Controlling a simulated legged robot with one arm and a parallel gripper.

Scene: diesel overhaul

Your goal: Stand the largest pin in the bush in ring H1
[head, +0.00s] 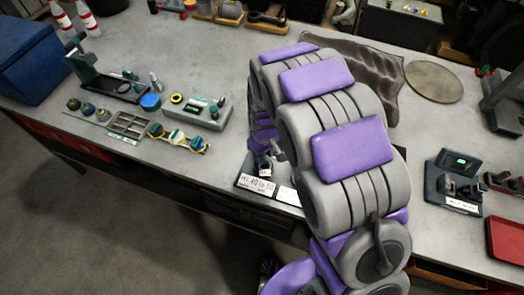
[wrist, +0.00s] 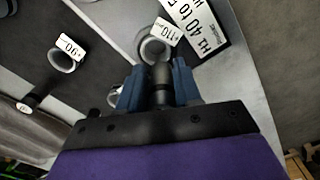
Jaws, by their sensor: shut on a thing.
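In the wrist view my gripper (wrist: 158,90) has its blue fingers shut on a dark grey pin (wrist: 161,74). A pale round bush (wrist: 153,50) with a tag reading about "110" (wrist: 164,32) lies just beyond the pin's end. I cannot tell whether the pin touches it. A white card starting "H1 40 to" (wrist: 197,26) lies beside this bush; the card also shows in the head view (head: 256,185). Another bush (wrist: 62,60) carries a tag reading about "90" (wrist: 70,47). In the head view my arm hides most of the gripper and bushes.
In the head view, the workbench (head: 210,60) holds a sorting tray (head: 130,124), a grey block with parts (head: 198,110), a brown cloth (head: 365,65) and a red tray (head: 506,240).

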